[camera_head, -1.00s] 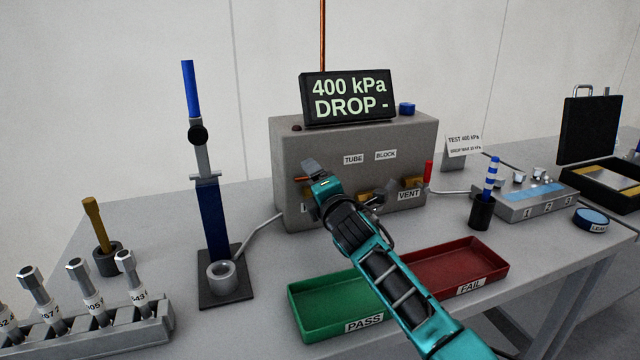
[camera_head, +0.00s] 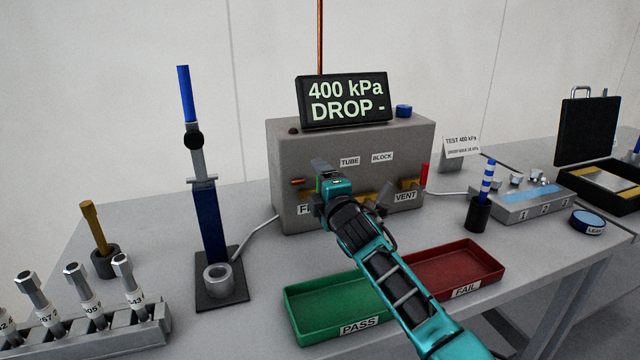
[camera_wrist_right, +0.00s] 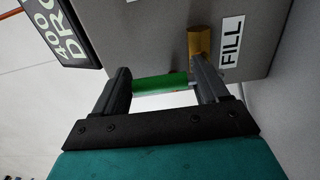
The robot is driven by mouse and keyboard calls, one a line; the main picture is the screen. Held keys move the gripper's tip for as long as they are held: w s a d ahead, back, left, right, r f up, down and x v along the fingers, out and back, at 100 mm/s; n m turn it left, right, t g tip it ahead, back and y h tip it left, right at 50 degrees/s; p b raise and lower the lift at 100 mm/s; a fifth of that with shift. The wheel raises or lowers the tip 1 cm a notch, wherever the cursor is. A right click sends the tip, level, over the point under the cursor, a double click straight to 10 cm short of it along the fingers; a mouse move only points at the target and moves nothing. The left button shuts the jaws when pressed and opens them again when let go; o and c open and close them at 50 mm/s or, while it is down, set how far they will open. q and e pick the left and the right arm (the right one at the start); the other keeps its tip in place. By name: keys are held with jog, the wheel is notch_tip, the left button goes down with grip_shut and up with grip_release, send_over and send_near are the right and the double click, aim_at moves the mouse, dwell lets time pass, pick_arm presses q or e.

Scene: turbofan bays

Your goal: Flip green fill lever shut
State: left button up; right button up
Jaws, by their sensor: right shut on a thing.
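The green fill lever (camera_wrist_right: 160,85) lies across the space between the two fingers of my right gripper (camera_wrist_right: 160,78) in the wrist view. The gripper is shut on it. A brass fitting (camera_wrist_right: 199,42) and the FILL label (camera_wrist_right: 231,42) are on the block face just beyond. In the head view my right gripper (camera_head: 320,187) is at the front left of the grey test block (camera_head: 420,150). It hides the lever there and covers most of the FILL label. My left gripper is not in view.
The display (camera_head: 345,100) on the block reads 400 kPa, DROP -. A red lever (camera_head: 424,174) stands by the VENT label. Green PASS (camera_head: 300,312) and red FAIL (camera_head: 490,250) trays lie beneath my right arm. A blue column stand (camera_head: 207,230) is to the left.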

jog(key=o, duration=1.4)
jog(key=shift+o, duration=0.2)
jog(key=p+v, duration=0.1)
jog(key=v, duration=1.2)
